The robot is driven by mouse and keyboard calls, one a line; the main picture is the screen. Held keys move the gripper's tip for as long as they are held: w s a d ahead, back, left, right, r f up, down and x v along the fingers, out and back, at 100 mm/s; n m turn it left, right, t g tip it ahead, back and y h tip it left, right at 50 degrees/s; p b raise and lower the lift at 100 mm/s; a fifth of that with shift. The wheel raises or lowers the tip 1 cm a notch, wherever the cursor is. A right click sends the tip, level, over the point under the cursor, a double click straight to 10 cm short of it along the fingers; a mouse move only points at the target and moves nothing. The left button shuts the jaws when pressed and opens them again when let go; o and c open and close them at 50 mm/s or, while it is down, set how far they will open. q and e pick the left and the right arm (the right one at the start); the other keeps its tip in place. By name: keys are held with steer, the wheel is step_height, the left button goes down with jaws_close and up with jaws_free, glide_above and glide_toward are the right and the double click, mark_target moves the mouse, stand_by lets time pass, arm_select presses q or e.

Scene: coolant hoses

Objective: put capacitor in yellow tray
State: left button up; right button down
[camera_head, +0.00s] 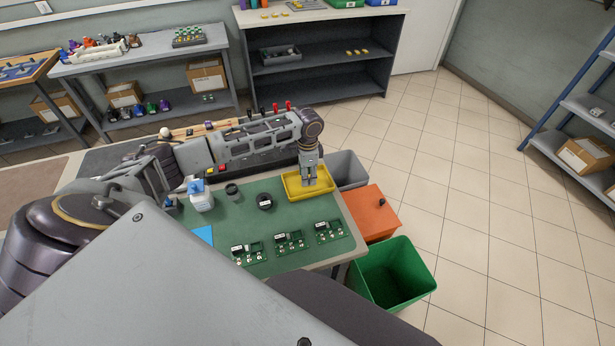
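The yellow tray (325,189) lies at the far right corner of the green mat on the workbench. My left gripper (310,183) points down over the tray, its fingertips at or just above the tray floor. The fingers are too small to tell whether they are open or shut, or whether they hold anything. I cannot make out a loose capacitor for certain; one between the fingers or behind them would be hidden. My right gripper is not in view.
Several green circuit boards (290,241) lie along the mat's near edge. Grey, orange (371,214) and green (394,274) bins stand right of the bench. The tiled floor beyond is clear.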

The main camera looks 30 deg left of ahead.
arm_select(q)
step_height(320, 180, up, 4)
steer(key=shift+f, duration=0.2)
step_height(320, 180, up, 7)
steer(key=shift+r, duration=0.2)
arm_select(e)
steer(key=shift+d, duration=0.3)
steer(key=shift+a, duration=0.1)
